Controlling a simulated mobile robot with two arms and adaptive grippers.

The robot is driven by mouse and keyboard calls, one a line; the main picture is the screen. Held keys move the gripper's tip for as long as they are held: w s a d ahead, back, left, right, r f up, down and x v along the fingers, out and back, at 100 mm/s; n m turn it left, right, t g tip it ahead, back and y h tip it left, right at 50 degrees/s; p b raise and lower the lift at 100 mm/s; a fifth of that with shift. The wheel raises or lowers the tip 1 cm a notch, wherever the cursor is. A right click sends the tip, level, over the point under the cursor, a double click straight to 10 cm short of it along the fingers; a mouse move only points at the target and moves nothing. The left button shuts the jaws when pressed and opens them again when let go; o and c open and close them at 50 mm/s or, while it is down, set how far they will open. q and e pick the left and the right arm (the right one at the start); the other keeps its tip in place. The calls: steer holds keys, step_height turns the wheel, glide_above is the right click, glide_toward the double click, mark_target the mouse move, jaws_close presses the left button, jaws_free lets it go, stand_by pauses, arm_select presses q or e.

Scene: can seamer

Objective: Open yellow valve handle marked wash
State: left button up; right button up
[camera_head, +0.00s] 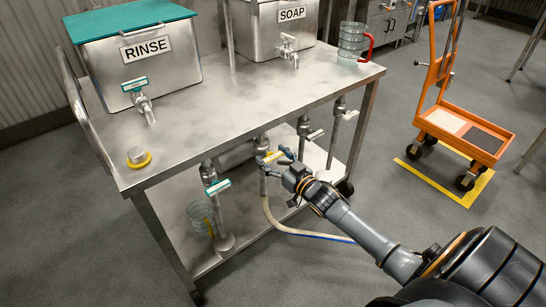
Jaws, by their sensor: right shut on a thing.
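The yellow valve handle (272,157) is on a vertical pipe valve below the front edge of the steel cart. My right gripper (284,158) reaches in from the lower right and is shut on this handle at its right part. The handle lies roughly level across the pipe, slightly tilted. The gripper hides part of it, and its marking is too small to read. My left gripper is not in view.
The steel cart (225,110) carries a RINSE tank (172,70), a SOAP tank (258,25) and a clear jug (352,40). A teal-handled valve (217,187) is left of the yellow one; white-handled valves (315,135) are right. An orange trolley (465,130) stands at right.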

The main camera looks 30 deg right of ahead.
steer(key=n+p, duration=0.1)
steer(key=n, duration=0.3)
steer(key=shift+a+p, duration=0.1)
steer(key=shift+p, duration=0.25)
steer(key=n, duration=0.2)
steer(key=shift+n, duration=0.3)
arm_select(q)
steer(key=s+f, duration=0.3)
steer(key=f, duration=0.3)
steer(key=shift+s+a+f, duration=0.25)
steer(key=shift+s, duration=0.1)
arm_select(e)
steer(key=shift+a+n, duration=0.1)
steer(key=shift+n, duration=1)
steer(key=o, duration=1.2)
steer(key=shift+c, duration=0.2)
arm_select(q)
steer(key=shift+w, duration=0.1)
